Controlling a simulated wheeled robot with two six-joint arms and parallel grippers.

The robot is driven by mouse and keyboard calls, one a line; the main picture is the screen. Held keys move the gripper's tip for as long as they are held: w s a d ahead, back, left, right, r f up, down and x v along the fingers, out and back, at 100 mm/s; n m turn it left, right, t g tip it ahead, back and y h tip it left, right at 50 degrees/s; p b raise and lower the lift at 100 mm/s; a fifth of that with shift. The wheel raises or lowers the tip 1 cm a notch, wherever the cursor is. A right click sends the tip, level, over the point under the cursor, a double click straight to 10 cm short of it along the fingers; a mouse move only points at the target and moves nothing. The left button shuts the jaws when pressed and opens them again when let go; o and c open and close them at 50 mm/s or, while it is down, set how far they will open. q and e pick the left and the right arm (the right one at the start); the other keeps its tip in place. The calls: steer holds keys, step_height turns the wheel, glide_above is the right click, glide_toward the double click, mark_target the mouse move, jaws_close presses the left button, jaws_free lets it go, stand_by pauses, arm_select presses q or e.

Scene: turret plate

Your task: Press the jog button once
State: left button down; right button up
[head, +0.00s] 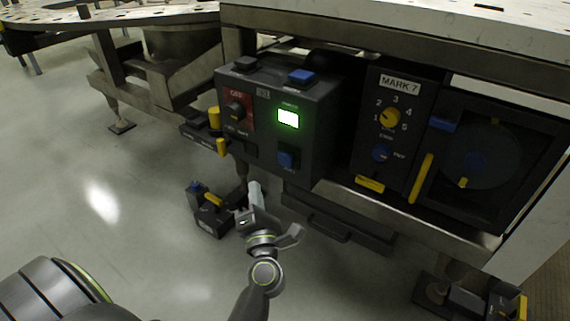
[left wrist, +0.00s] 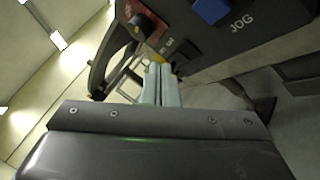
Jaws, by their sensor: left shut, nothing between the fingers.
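The jog button (head: 286,160) is a blue square button low on the front of a dark control box (head: 262,115). In the left wrist view the blue jog button (left wrist: 210,10) is at the top edge, with the word JOG beside it. My left gripper (head: 254,188) is shut and empty, in front of and below the box in the head view. In the left wrist view its fingers (left wrist: 161,72) lie together, apart from the button. My right gripper is not in view.
The box also bears a lit green display (head: 288,118), a red panel (head: 236,110) with a knob, and a blue top button (head: 301,76). A MARK 7 panel (head: 396,110) with a yellow dial is to the right. A drawer (head: 335,225) sits below. Floor is open at left.

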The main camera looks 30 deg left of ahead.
mark_target(285, 159)
arm_select(q)
steer(key=w+b, duration=0.1)
steer(key=w, duration=0.7)
steer(key=shift+w+d, duration=0.3)
steer(key=shift+w, duration=0.1)
steer(key=shift+w, duration=0.15)
stand_by(1.8)
steer(key=shift+w, duration=0.3)
